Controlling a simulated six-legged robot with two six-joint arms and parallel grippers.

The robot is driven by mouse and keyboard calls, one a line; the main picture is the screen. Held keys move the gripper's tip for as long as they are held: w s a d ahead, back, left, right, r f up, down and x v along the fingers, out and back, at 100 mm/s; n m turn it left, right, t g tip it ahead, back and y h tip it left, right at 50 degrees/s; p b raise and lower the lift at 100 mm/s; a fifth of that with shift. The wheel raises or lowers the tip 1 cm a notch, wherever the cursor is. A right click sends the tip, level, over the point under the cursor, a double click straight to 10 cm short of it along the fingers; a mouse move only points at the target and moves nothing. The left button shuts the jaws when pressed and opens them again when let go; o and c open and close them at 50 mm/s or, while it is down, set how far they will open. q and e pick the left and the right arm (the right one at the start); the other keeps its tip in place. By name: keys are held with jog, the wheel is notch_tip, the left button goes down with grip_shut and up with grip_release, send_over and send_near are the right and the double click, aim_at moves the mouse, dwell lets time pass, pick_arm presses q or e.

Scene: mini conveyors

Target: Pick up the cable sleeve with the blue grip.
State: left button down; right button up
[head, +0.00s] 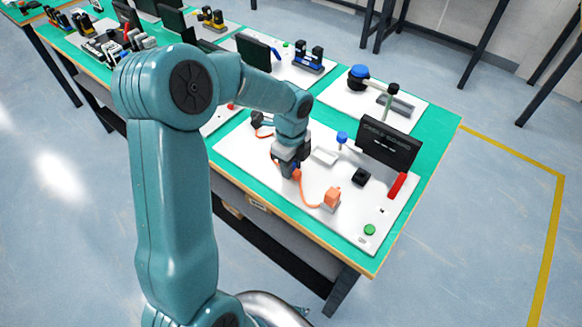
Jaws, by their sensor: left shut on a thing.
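My left gripper (290,170) points down over the white board (245,150) at the near end of the green table. It is shut on a small, mostly hidden thing; a bit of blue and an orange piece (297,174) show at its fingertips. I take this for the cable sleeve with the blue grip, but the fingers cover most of it. An orange cable (305,198) runs from there to an orange block (331,196) on the board. I cannot tell whether the held thing touches the board. My right gripper is not in view.
On the same board are a black screen (386,146), a blue knob (342,137), a black block (361,177), a red bar (397,186) and a green button (369,230). Another board with a blue-topped part (358,76) lies behind. The board's front right area is mostly clear.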

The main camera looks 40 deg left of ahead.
pick_arm(q)
notch_tip(320, 180, up, 19)
jog(key=p, duration=0.1)
jog(key=shift+r+p, duration=0.1)
jog(key=shift+p, duration=0.25)
dwell(0.3)
jog(key=w+d+p, duration=0.1)
jog(key=w+p, duration=0.9)
jog(key=shift+w+d, duration=0.35)
dwell(0.5)
